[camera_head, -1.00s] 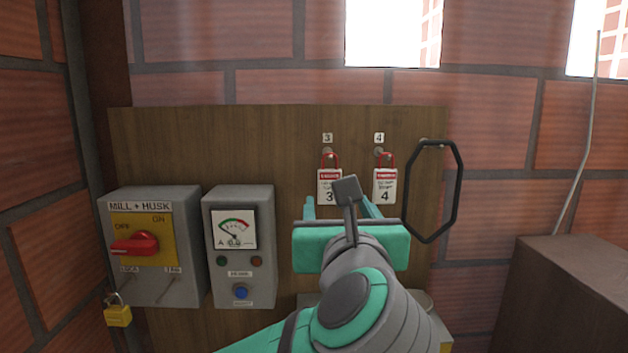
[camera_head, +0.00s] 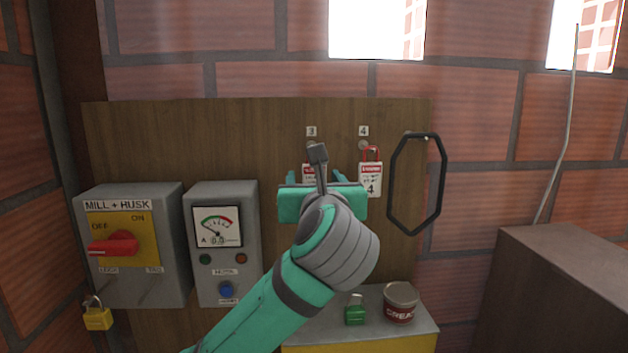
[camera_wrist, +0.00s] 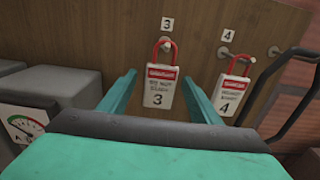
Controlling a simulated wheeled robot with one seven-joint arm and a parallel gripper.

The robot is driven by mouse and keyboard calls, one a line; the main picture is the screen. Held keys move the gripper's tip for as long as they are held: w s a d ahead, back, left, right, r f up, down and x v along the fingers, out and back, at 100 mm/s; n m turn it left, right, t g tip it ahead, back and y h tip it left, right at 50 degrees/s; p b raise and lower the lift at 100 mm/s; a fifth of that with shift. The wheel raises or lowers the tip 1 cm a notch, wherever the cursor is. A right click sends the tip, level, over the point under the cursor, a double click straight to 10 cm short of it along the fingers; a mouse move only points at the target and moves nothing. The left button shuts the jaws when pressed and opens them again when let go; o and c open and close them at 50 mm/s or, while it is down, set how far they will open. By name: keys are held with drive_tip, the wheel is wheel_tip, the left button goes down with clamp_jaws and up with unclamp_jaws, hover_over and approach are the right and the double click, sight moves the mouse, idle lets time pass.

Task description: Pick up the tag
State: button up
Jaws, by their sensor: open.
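Two white tags with red headers and red shackles hang from pegs on the wooden board. Tag 3 (camera_wrist: 160,88) hangs under the label 3, and tag 4 (camera_head: 370,178) hangs to its right under the label 4. My gripper (camera_wrist: 160,92) is open, with one teal finger on each side of tag 3 in the wrist view. The right finger is between the two tags. In the head view my gripper (camera_head: 320,178) covers most of tag 3 (camera_head: 309,170). I cannot tell how far the fingertips are from the board.
A black ring (camera_head: 417,184) hangs right of tag 4. Grey switch box (camera_head: 135,280) and meter box (camera_head: 222,285) are on the left, with a yellow padlock (camera_head: 97,318). A green padlock (camera_head: 355,312) and a tin (camera_head: 400,303) stand on a ledge below.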

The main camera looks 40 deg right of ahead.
drive_tip(key=shift+w+d, duration=0.15)
drive_tip(key=shift+w, duration=0.15)
drive_tip(key=shift+c, duration=0.6)
drive_tip(key=c, duration=1)
drive_tip(key=shift+r, duration=0.15)
